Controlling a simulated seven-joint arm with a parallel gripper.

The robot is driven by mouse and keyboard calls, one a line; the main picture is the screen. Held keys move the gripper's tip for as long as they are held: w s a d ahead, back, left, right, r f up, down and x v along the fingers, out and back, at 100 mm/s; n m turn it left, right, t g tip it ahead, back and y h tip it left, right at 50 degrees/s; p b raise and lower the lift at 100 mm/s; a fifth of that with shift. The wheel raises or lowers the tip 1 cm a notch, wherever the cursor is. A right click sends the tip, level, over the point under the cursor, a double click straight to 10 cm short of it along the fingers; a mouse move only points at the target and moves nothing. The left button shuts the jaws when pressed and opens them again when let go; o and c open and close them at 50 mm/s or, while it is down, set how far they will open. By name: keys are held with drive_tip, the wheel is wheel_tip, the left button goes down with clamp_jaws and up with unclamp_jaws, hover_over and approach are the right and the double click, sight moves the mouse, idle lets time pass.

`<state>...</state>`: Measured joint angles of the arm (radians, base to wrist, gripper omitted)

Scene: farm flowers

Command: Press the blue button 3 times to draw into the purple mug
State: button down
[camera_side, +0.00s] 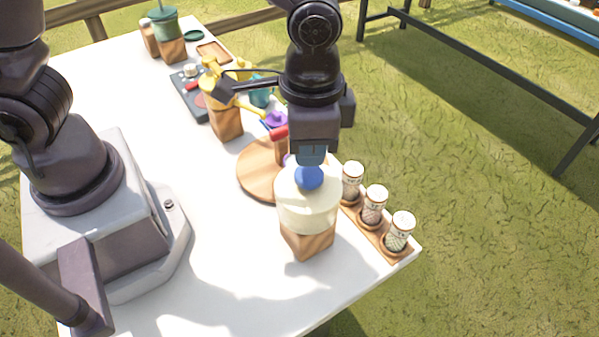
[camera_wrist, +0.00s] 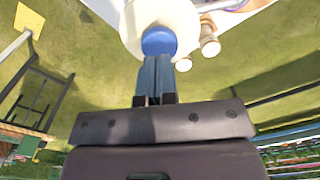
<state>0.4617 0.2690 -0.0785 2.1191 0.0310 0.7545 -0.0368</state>
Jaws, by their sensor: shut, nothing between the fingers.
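The blue button (camera_side: 309,179) is a round dome on top of a cream dispenser (camera_side: 308,208) with a wooden base, near the front of the table. The button also shows in the wrist view (camera_wrist: 159,40), with the cream top (camera_wrist: 145,15) around it. My gripper (camera_side: 311,163) is shut and empty, pointing down with its fingertips at the button. I cannot tell whether they touch it. In the wrist view the closed fingertips (camera_wrist: 157,60) overlap the button's lower edge.
A round wooden board (camera_side: 255,172) lies behind the dispenser. Several jars (camera_side: 374,205) stand on a wooden rack at the table's right edge. The white table's left front is clear.

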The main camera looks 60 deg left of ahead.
idle(0.6)
wheel_tip(320, 180, up, 6)
idle(0.5)
drive_tip(key=s+a+r+n+t, duration=0.2)
drive_tip(key=s+a+r+n, duration=0.1)
drive_tip(key=a, duration=0.5)
drive_tip(key=s+a+r+n+t, duration=0.3)
drive_tip(key=s+a+r, duration=0.3)
drive_tip(key=a, duration=0.2)
drive_tip(key=shift+a+t, duration=0.3)
drive_tip(key=shift+a, duration=0.1)
idle(0.5)
